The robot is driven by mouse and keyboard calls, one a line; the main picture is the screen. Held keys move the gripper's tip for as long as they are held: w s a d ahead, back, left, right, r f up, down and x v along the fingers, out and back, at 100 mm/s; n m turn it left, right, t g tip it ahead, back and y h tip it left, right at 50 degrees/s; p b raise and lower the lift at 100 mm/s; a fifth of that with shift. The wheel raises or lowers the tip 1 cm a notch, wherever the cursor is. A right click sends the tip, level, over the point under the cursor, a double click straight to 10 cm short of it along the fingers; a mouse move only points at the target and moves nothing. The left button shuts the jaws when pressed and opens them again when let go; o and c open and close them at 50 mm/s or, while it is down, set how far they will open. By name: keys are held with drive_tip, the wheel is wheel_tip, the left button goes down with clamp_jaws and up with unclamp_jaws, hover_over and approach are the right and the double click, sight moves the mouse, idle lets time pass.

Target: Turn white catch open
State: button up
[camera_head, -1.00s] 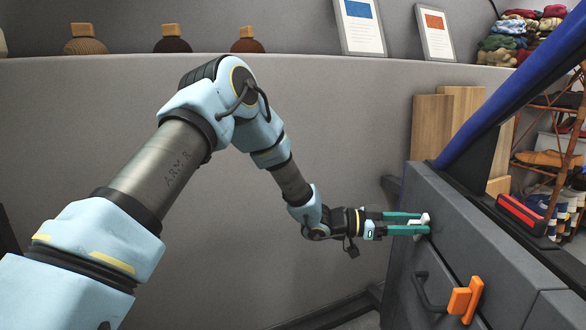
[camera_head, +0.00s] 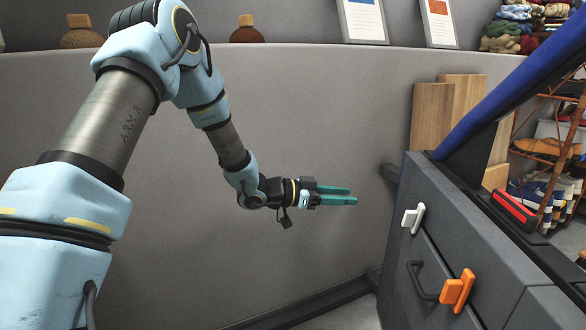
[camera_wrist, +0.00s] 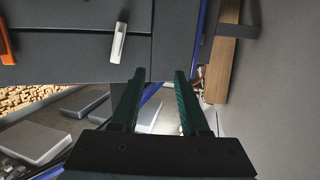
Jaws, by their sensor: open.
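The white catch (camera_head: 413,218) sits on the grey car door panel (camera_head: 480,245), near its upper left edge. In the wrist view the white catch (camera_wrist: 118,42) shows at the upper middle, on the dark panel and ahead of the fingers. My gripper (camera_head: 354,195) has two green fingers, parted and empty, with a clear gap to the left of the catch. In the wrist view my gripper (camera_wrist: 160,82) also shows nothing between its fingers. The catch is fully in sight in the head view and touches nothing of mine.
An orange catch (camera_head: 458,291) and a dark pull handle (camera_head: 422,281) sit lower on the panel. The blue door frame (camera_head: 500,90) slants up to the right. Wooden boards (camera_head: 432,115) stand behind the door. The space between my gripper and the door is free.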

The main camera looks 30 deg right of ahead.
drive_tip(key=w+a+r+n+t+y+p, duration=0.3)
drive_tip(key=w+a+t, duration=0.3)
drive_tip(key=w+a, duration=0.2)
drive_tip(key=shift+w+a+r+n+t+p, duration=0.15)
drive_tip(key=shift+w+r+n+t+p, duration=0.2)
drive_tip(key=shift+w+n, duration=0.75)
drive_tip(key=shift+w+m, duration=0.25)
drive_tip(key=shift+m, duration=0.05)
drive_tip(key=m+g+h+b, duration=0.3)
drive_tip(key=m+g+b, duration=0.5)
drive_tip(key=m+g, duration=0.3)
approach(404, 218)
drive_tip(key=d+n, duration=0.1)
drive_tip(key=x, duration=1)
drive_tip(key=shift+s+f, duration=0.1)
drive_tip(key=shift+s, duration=0.1)
clamp_jaws()
